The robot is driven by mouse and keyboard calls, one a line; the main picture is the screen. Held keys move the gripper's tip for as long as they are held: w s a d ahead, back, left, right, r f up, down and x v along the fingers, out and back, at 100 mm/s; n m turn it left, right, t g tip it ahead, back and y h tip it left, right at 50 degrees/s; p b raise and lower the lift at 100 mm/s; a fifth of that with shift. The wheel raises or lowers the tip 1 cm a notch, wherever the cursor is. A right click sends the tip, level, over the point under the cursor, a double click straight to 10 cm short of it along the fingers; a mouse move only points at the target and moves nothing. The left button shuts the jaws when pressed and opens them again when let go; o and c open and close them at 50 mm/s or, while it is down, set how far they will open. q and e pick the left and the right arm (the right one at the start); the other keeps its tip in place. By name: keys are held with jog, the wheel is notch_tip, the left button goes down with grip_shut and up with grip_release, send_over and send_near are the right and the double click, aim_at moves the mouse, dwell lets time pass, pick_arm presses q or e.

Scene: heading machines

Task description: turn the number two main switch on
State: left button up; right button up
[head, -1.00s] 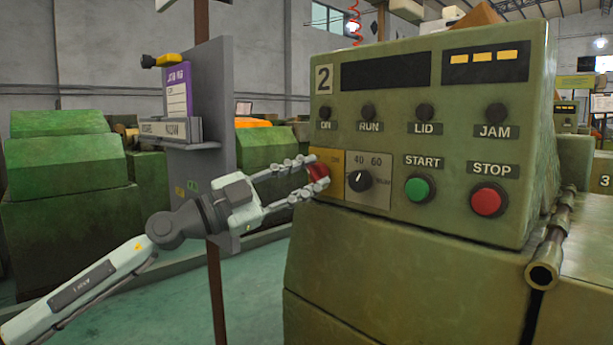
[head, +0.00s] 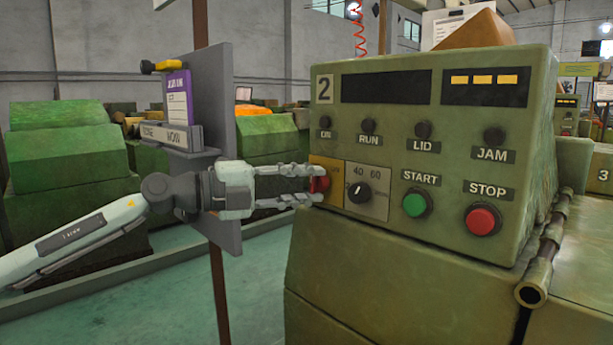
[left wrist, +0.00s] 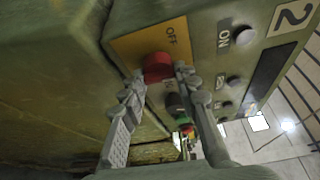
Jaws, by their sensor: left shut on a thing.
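The number two machine's panel (head: 440,150) is green with a "2" plate at its upper left. Its main switch is a red knob (head: 320,184) on a yellow plate (head: 325,165) at the panel's left edge. My left gripper (head: 311,185) reaches in from the left, nearly level, and is shut on the red knob, one finger above and one below. The left wrist view shows the red knob (left wrist: 157,66) between the fingers, with "OFF" readable on the yellow plate (left wrist: 135,45). The knob's pointing direction is hidden. The ON lamp (head: 325,122) looks dark. My right gripper is not in view.
Right of the switch are a black 40/60 dial (head: 359,191), a green START button (head: 416,203) and a red STOP button (head: 483,220). A grey board (head: 217,110) on a post stands close behind my left arm. A pipe (head: 545,250) runs along the machine's right side.

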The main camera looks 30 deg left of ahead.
pick_arm(q)
jog(key=shift+r+m+g+y, duration=0.15)
jog(key=shift+m+g+y, duration=0.15)
jog(key=shift+m, duration=0.5)
jog(key=shift+m+y, duration=0.3)
jog(key=shift+m, duration=0.4)
jog(key=shift+m+y, duration=0.8)
jog(key=shift+m, duration=0.7)
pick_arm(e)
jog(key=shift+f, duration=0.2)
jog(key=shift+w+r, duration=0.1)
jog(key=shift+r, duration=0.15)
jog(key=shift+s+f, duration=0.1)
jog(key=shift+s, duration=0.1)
pick_arm(q)
jog(key=o, duration=0.9)
jog(key=shift+c, duration=0.2)
jog(key=o, duration=0.3)
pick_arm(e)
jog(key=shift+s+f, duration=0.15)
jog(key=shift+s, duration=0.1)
